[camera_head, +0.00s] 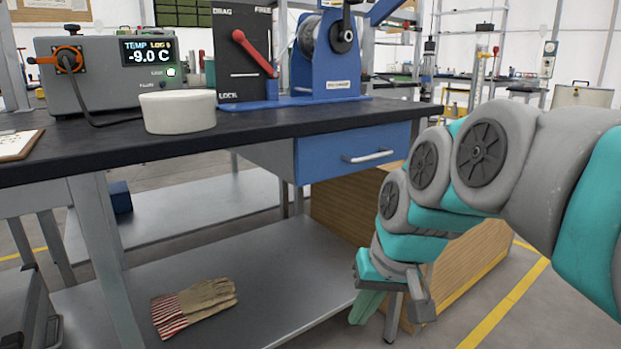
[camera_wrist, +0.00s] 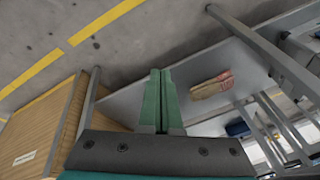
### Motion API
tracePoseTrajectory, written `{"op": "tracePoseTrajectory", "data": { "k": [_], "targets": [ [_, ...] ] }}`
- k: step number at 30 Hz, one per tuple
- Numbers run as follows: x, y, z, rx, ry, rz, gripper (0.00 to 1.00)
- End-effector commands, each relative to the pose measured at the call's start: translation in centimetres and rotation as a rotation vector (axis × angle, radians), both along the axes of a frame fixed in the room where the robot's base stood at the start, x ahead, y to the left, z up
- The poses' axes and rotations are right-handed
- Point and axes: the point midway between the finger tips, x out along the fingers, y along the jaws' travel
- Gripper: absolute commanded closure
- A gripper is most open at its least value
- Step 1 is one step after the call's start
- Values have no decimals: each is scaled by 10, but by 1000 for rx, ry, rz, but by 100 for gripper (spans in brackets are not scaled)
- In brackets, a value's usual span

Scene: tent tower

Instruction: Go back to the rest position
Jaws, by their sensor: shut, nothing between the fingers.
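My gripper (camera_head: 366,306) hangs low at the right in the head view, in front of the workbench (camera_head: 262,122) and its lower shelf. In the wrist view its two green fingers (camera_wrist: 160,76) are side by side and shut, with nothing held. The arm is bent, with grey and teal links coming in from the right edge.
A workbench drawer (camera_head: 352,152) faces the arm. Gloves (camera_head: 194,306) lie on the lower shelf (camera_head: 262,262). A wooden box (camera_head: 468,272) stands behind the gripper. A temperature logger (camera_head: 100,72) and a white round container (camera_head: 178,111) stand on the bench. Floor at right is open.

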Motion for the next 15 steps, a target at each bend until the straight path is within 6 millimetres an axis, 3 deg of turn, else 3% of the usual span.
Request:
{"op": "tracePoseTrajectory", "data": {
  "k": [1,6,15],
  "targets": [
    [-23,-9,-27,-32,51,-7,100],
    [-88,-33,-88,-113,188,-26,100],
    [-163,-60,-145,-191,338,-50,100]
  ]
}}
